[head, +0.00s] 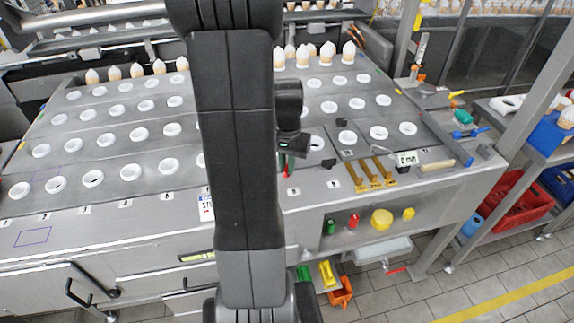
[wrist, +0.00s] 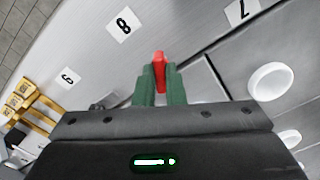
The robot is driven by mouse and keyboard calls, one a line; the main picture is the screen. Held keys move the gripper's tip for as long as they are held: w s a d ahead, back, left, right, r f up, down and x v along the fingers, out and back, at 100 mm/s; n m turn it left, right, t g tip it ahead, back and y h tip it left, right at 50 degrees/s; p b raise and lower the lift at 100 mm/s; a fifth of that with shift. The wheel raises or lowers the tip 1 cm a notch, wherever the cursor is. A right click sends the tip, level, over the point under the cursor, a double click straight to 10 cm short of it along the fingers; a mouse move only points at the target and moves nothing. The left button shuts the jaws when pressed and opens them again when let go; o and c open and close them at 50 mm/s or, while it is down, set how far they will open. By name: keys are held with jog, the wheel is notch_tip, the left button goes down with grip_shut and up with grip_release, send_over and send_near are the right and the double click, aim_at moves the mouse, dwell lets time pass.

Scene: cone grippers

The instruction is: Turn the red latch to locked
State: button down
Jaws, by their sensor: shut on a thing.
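The red latch (wrist: 159,58) shows in the wrist view as a narrow red piece between my green fingertips, over the grey metal worktop. My gripper (wrist: 158,76) is shut on it, one finger on each side. The fingers hide the lower part of the latch, so I cannot tell its turned position. In the head view my gripper (head: 287,165) is at the front part of the worktop, just right of my arm, which hides part of the area.
White rings (wrist: 270,81) sit in rows across the worktop. Number labels 8 (wrist: 124,25) and 7 (wrist: 241,10) lie near the latch. Yellow fork-like pieces (head: 376,174) stand to the right. Red, yellow and green knobs (head: 381,219) are on the front panel below.

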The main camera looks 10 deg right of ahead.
jog(key=n, duration=0.5)
jog(key=shift+n+b, duration=0.3)
jog(key=shift+n, duration=0.1)
dwell(0.4)
jog(key=c, duration=1.5)
grip_release()
notch_tip(320, 180, up, 14)
jog(key=shift+f, duration=0.1)
